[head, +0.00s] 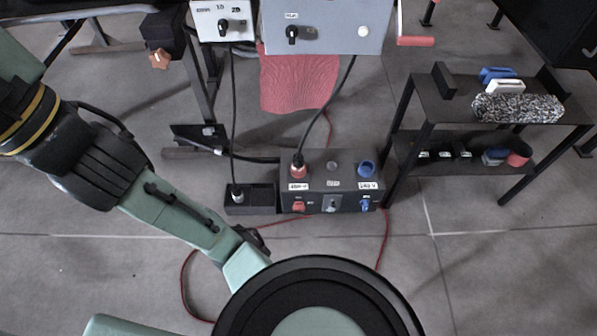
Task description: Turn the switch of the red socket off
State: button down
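The dark socket box (345,160) stands on the floor near the middle of the head view. At its left is the red socket (298,172), with a black-cabled plug in it and a white voltage label below. Under that label, on the box's front face, is the small red switch (298,207); its exact position is too small to tell. A grey switch (332,205) sits in the middle and a blue switch (365,206) at the right, below the blue socket (367,168). My arm crosses the lower left, apart from the box. I cannot make out my gripper.
A smaller black box (262,198) with a plug adjoins the socket box on the left. A black shelf (455,108) with tools stands to the right. Grey control boxes (345,25) are above, cables hanging down. A red cable (384,245) loops on the floor.

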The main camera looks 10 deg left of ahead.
aim_at(298, 206)
jog(key=k+l+u, duration=0.1)
jog(key=l+u, duration=0.15)
jog(key=l, duration=0.2)
jog(key=k+l+u, duration=0.25)
jog(key=l, duration=0.15)
jog(key=k+l+u, duration=0.2)
jog(key=l, duration=0.2)
jog(key=k+l+u, duration=0.1)
jog(key=l+u, duration=0.15)
jog(key=l, duration=0.1)
